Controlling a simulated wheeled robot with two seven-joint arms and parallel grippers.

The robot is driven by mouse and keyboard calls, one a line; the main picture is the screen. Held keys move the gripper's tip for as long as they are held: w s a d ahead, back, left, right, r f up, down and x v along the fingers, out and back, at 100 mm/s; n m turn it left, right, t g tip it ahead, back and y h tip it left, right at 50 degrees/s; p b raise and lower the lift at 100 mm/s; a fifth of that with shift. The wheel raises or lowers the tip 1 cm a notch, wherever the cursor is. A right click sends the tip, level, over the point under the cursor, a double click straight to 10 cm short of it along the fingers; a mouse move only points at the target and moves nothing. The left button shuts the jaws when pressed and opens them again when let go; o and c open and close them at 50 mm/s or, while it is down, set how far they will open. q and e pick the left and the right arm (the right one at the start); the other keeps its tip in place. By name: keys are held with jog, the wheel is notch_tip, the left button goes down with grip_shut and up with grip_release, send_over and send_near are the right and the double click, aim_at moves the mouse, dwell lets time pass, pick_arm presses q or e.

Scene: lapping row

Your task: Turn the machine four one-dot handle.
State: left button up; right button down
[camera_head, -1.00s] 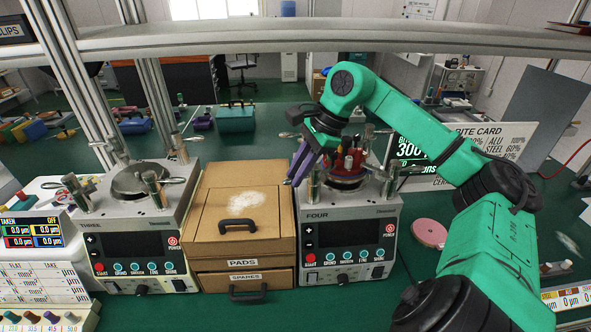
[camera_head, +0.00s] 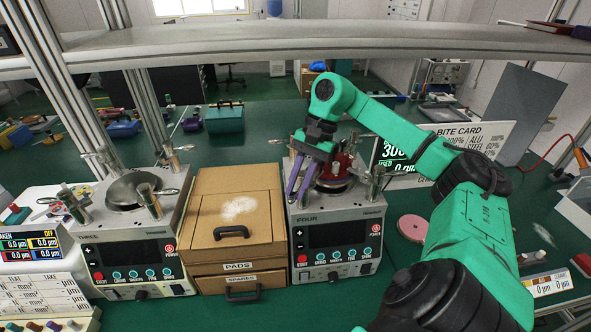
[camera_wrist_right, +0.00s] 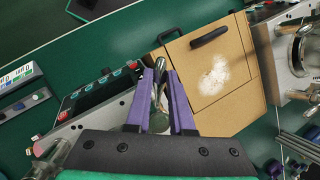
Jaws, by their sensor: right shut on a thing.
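Machine four (camera_head: 336,230) is a grey lapping machine with a dark screen, a row of coloured buttons and a round top holding a red part (camera_head: 338,166). Metal clamp handles stand around its top; one handle (camera_head: 376,184) is at the front right. My right gripper (camera_head: 297,194), with purple fingers, is at its front-left corner. In the right wrist view the fingers (camera_wrist_right: 160,92) are shut on a metal handle (camera_wrist_right: 158,88), which sits between them. The handle's dot marking cannot be made out. My left gripper is not in view.
Machine three (camera_head: 135,235) stands at the left. A cardboard drawer box (camera_head: 262,205) sits between the machines, close to the gripper. A pink disc (camera_head: 413,228) lies to the right. A grey shelf (camera_head: 300,40) crosses above, and a bite card sign (camera_head: 470,135) stands behind my arm.

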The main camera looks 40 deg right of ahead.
jog(key=shift+r, duration=0.15)
jog(key=c, duration=0.8)
grip_release()
jog(key=p+v, duration=0.7)
jog(key=v, duration=0.7)
jog(key=shift+s+d+r+p, duration=0.15)
jog(key=shift+r+p, duration=0.05)
jog(key=shift+p, duration=0.1)
